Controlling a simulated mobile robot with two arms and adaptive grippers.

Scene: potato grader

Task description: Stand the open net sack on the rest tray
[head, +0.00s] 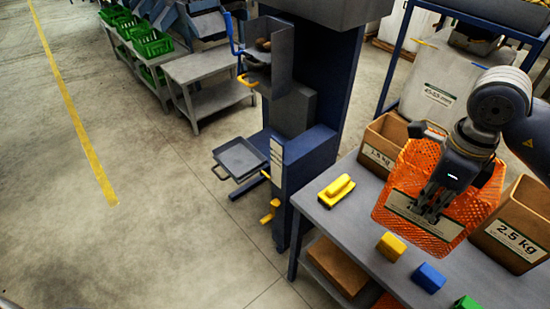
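The orange net sack (400,180) is at the right, over the grey bench, tilted, with a white label on its front. My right gripper (428,212) reaches down from the upper right; its dark fingers are at the label and look closed on the sack. The gripper and wrist hide part of the sack's middle and top. The rest tray (240,160) is a small, shallow grey tray on the front of the blue machine, left of the bench. It looks empty. My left gripper is out of view.
The bench (362,232) holds a yellow-handled tool (336,190), yellow (391,246), blue (428,277) and green blocks, and cardboard boxes (515,222) beside the sack. A blue post (325,110) rises behind the rest tray. The floor left of the tray is clear.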

